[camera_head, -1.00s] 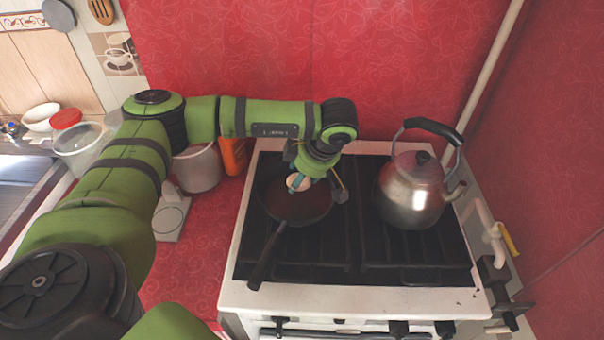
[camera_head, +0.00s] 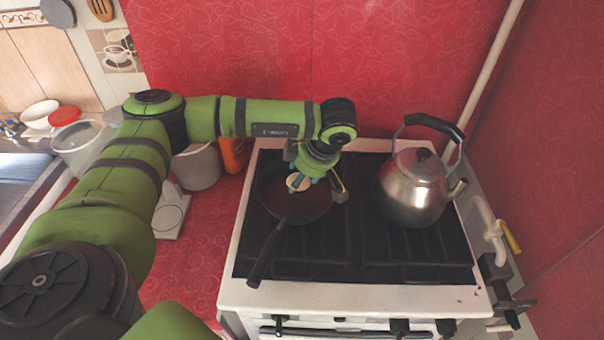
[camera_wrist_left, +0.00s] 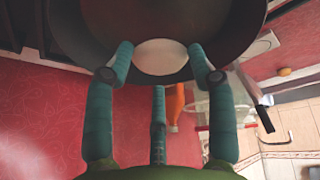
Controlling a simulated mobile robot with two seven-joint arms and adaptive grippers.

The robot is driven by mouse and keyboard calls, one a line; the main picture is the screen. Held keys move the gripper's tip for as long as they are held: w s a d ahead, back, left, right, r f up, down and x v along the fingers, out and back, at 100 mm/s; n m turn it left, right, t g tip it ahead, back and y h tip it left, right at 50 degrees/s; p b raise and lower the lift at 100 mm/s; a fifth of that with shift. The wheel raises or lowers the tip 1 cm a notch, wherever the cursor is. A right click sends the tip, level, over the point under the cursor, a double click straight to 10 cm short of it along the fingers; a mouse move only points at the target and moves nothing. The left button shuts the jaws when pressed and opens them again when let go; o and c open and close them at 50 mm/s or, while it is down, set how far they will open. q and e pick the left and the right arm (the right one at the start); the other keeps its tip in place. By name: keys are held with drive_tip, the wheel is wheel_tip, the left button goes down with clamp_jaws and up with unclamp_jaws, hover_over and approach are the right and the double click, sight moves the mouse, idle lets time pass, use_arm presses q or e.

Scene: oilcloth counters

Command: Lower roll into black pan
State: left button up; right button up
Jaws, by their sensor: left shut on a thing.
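The black pan (camera_head: 310,212) sits on the left part of the stove, its handle pointing to the front left. My left gripper (camera_head: 305,183) is over the pan, shut on the pale roll (camera_head: 295,182). In the left wrist view the roll (camera_wrist_left: 162,57) lies between the teal fingers of the gripper (camera_wrist_left: 163,62), with the dark pan (camera_wrist_left: 110,22) behind it. I cannot tell whether the roll touches the pan floor. My right gripper is not in view.
A metal kettle (camera_head: 412,190) stands on the stove's right side. A grey pot (camera_head: 198,168) and an orange item (camera_head: 233,155) stand left of the stove. A red wall is close behind.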

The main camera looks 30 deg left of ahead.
sight(305, 184)
use_arm(q)
drive_tip(key=shift+f+b, duration=1.85)
drive_tip(key=shift+f, duration=0.4)
idle(0.8)
drive_tip(key=shift+c, duration=0.2)
drive_tip(key=o, duration=1.3)
